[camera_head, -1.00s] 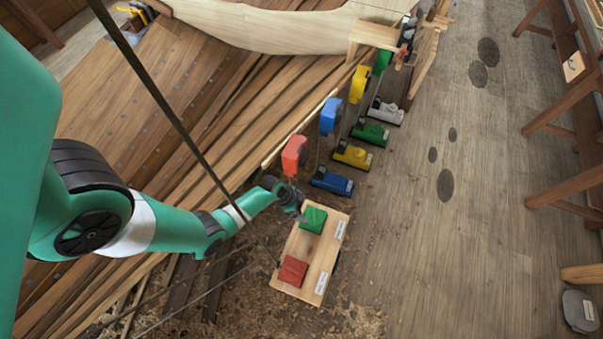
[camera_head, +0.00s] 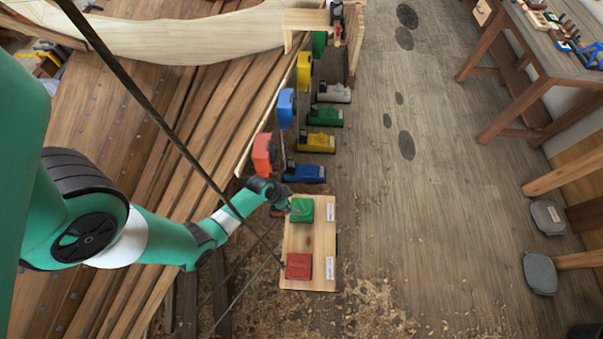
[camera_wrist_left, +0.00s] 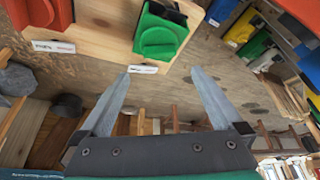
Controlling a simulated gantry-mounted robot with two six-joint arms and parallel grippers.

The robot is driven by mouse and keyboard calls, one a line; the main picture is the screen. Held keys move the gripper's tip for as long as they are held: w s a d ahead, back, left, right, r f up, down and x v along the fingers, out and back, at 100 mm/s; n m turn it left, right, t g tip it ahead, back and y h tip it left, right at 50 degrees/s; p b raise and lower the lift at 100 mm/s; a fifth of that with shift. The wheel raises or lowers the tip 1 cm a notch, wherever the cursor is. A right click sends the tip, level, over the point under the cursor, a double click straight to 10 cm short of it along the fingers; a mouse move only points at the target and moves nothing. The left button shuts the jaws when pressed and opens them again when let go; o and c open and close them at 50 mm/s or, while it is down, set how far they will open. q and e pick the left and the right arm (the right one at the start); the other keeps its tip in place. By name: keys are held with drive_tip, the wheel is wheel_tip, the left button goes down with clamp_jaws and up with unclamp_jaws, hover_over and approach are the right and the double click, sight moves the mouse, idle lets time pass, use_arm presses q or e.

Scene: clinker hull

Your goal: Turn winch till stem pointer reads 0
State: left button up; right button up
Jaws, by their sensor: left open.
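My left gripper (camera_head: 282,206) is beside the upper left edge of a small wooden board (camera_head: 311,244), close to a green block-like piece (camera_head: 302,210) on it. In the left wrist view the gripper (camera_wrist_left: 165,82) has its two grey fingers spread with nothing between them; the green piece (camera_wrist_left: 158,38) lies beyond the fingertips. A red piece (camera_head: 298,266) sits at the board's near end. At the hull's end is a small dark and red device (camera_head: 337,15). I cannot tell which thing is the winch, and no pointer reading is legible. My right gripper is out of view.
Red (camera_head: 263,153), blue (camera_head: 286,108) and yellow (camera_head: 304,72) pieces line the planks' edge. Blue (camera_head: 305,173), yellow (camera_head: 317,141), green (camera_head: 325,115) and grey (camera_head: 333,92) units stand right of them. A workbench (camera_head: 555,50) is at right.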

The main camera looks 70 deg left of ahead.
sight(302, 205)
use_arm(q)
drive_tip(key=b+x, duration=0.6)
drive_tip(key=x, duration=0.3)
drive_tip(key=shift+w+f, duration=0.1)
drive_tip(key=shift+f, duration=0.25)
drive_tip(key=shift+w+f+b, duration=0.1)
drive_tip(key=shift+f+b, duration=0.1)
drive_tip(key=shift+b, duration=0.1)
drive_tip(key=c, duration=1.2)
